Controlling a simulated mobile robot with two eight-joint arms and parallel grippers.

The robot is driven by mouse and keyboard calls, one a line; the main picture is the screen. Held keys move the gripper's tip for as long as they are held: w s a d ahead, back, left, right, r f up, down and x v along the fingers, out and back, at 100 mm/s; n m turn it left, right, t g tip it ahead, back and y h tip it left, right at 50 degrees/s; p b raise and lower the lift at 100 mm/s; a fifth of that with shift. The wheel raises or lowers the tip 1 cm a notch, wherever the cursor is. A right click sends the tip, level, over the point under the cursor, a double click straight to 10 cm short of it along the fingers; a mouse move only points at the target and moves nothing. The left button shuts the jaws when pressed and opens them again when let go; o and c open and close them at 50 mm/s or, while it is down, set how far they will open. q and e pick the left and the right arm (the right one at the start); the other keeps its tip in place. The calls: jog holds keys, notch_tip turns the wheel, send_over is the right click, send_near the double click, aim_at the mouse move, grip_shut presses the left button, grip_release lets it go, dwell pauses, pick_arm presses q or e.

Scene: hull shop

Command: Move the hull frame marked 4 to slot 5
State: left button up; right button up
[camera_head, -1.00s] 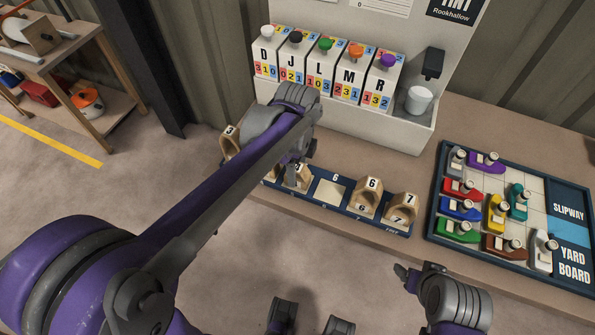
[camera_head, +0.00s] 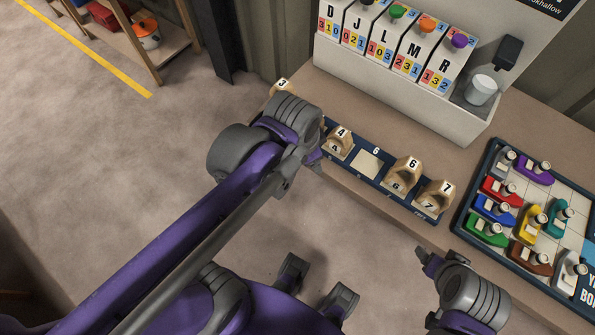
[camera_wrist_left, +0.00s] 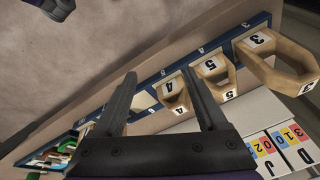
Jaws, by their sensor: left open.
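The hull frame marked 4 (camera_head: 341,139) is a tan wooden arch standing in the dark blue rack (camera_head: 352,178). It also shows in the left wrist view (camera_wrist_left: 173,91), beyond my fingers.
Frame 7 (camera_head: 434,195) stands at the rack's right end, frame 3 (camera_head: 283,88) at its left. Another frame (camera_wrist_left: 213,72) stands between 3 and 4. Behind is a white dispenser (camera_head: 400,85); right is a board (camera_head: 500,240) of toy boats.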

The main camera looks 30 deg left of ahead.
pick_arm(q)
jog(key=s+f+n+t, duration=0.1)
jog(key=s+f+n, duration=0.3)
jog(key=s+n, duration=0.1)
jog(key=shift+a+f+n+t, duration=0.4)
jog(key=shift+a+n, duration=0.05)
jog(key=shift+n, duration=0.25)
dwell(0.5)
